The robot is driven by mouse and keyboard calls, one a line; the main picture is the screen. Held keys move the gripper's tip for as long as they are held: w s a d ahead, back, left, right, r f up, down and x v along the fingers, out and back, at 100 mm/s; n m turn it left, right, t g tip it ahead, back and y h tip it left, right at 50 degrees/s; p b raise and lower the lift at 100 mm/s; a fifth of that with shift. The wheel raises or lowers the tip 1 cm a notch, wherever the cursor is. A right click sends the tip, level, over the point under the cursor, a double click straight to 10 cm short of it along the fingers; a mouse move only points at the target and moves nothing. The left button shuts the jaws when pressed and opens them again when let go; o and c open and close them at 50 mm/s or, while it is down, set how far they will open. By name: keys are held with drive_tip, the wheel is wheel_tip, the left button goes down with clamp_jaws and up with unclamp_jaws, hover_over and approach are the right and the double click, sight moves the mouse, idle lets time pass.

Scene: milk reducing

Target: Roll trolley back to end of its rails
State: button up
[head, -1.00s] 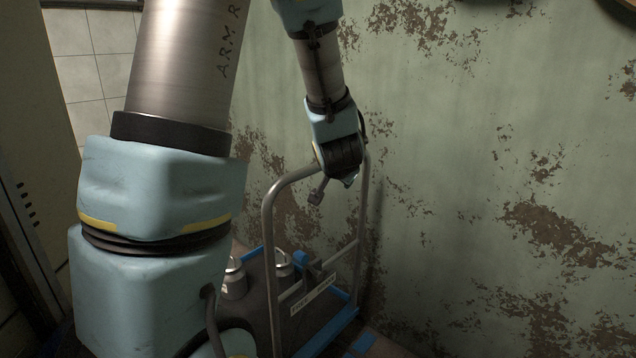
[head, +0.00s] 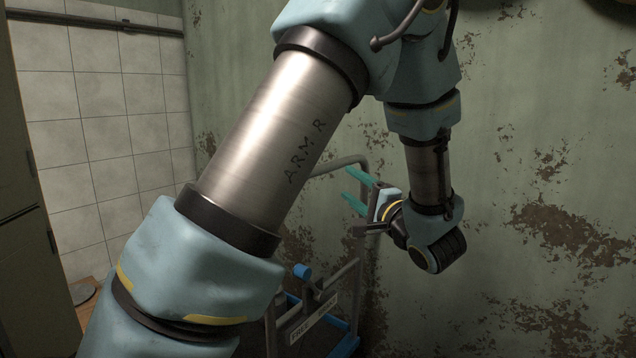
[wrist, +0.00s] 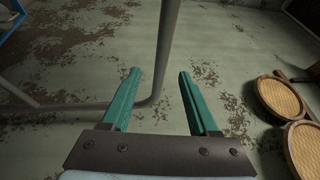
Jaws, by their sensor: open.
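The trolley shows in the head view as a grey tubular handle frame (head: 346,163) above a deck with blue edges (head: 345,346). My arm hides much of its left side and deck. My gripper (head: 356,189) is open, its teal fingers pointing left beside the upper right corner of the handle. In the wrist view my gripper (wrist: 160,88) is open and empty, with the handle tube (wrist: 168,50) bending between the fingers in the picture and running left behind the left finger. I cannot tell whether they touch. The rails are not clearly visible.
A peeling green wall (head: 560,200) stands close behind and right of the trolley. A tiled wall (head: 80,130) and a dark cabinet side (head: 25,230) are at the left. Two round woven-topped things (wrist: 280,98) show at the right of the wrist view.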

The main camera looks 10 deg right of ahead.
drive_tip(key=x, duration=1)
drive_tip(key=shift+w+a+r, duration=0.1)
drive_tip(key=shift+a+r, duration=0.15)
drive_tip(key=shift+a, duration=0.05)
clamp_jaws()
idle(1.1)
